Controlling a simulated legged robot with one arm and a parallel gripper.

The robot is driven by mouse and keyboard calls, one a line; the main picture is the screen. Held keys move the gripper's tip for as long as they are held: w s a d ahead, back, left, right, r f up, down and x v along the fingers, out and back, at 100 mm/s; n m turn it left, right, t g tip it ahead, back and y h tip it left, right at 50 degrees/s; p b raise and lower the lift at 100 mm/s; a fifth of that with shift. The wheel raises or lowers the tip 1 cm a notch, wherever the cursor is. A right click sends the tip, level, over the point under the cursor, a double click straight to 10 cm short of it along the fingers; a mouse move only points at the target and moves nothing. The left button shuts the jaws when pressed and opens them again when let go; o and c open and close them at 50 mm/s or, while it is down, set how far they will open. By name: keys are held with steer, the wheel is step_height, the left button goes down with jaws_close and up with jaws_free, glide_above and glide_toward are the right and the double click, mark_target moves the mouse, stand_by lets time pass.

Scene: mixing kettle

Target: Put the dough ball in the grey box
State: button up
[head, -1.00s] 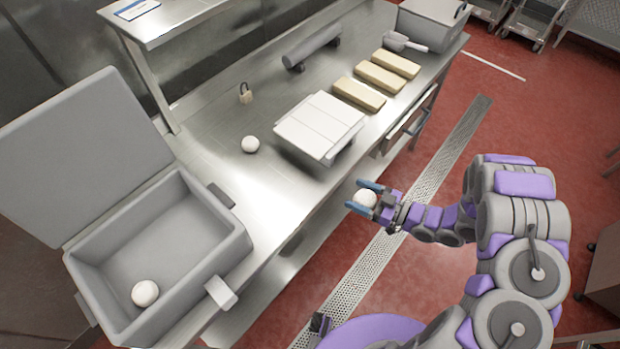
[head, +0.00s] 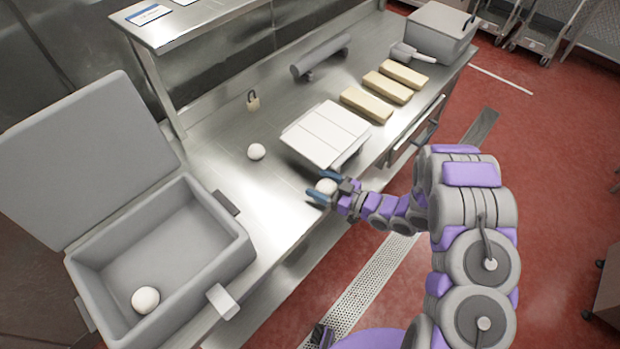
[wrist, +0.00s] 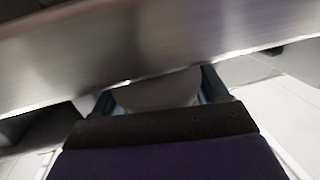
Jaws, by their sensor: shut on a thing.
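My gripper (head: 322,189) is shut on a white dough ball (head: 327,186), at the front edge of the steel table, right of the grey box. In the wrist view the held dough ball (wrist: 160,90) shows between the fingers, partly hidden by the table edge's blurred metal band or by its closeness. The open grey box (head: 232,262) stands at the left with its lid (head: 85,160) raised. One dough ball (head: 145,299) lies inside it, near the front.
A scale-like white-topped device (head: 326,133) stands on the steel table (head: 215,165) just behind my gripper. A small padlock (head: 252,100), several tan blocks (head: 367,105) and a closed grey box (head: 440,32) are farther back. Bare table lies between my gripper and the open box.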

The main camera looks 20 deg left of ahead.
mark_target(310, 186)
steer(key=shift+r+x, duration=0.15)
steer(key=shift+x, duration=0.85)
steer(key=shift+r+x, duration=0.1)
steer(key=shift+x, duration=0.95)
steer(key=shift+d+f, duration=0.1)
steer(key=o, duration=1.1)
steer(key=shift+o, duration=0.2)
steer(key=shift+f+b, duration=0.15)
steer(key=shift+b, duration=0.2)
steer(key=f+p+v, duration=0.1)
steer(key=v, duration=1.6)
steer(key=shift+d+r, duration=0.3)
steer(key=shift+r, duration=0.2)
steer(key=shift+s, duration=0.1)
